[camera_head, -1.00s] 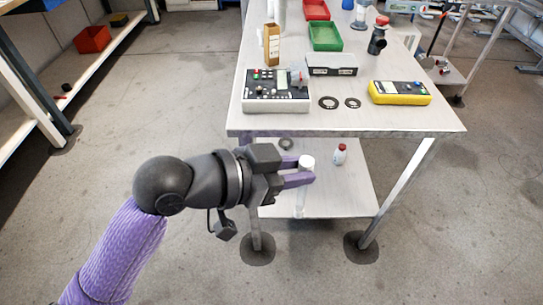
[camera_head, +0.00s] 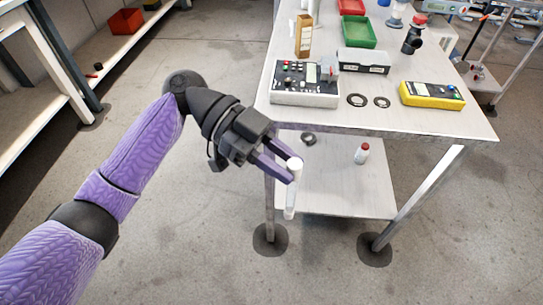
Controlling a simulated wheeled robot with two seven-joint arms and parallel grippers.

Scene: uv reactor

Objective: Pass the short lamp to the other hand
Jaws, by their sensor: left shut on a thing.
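The short lamp (camera_head: 291,199) is a slim, pale tube with a white cap at its top end. My left gripper (camera_head: 283,168) is shut on it near the cap. The lamp hangs nearly upright in front of the table's left front leg and lower shelf, in the middle of the view. Part of the lamp is hidden behind the purple fingers. My right gripper is not in view.
The table (camera_head: 460,124) carries a grey control box (camera_head: 305,95), a yellow meter (camera_head: 432,96), black rings (camera_head: 357,100) and a green bin (camera_head: 358,32). A small red-capped bottle (camera_head: 362,153) stands on the lower shelf (camera_head: 330,190).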

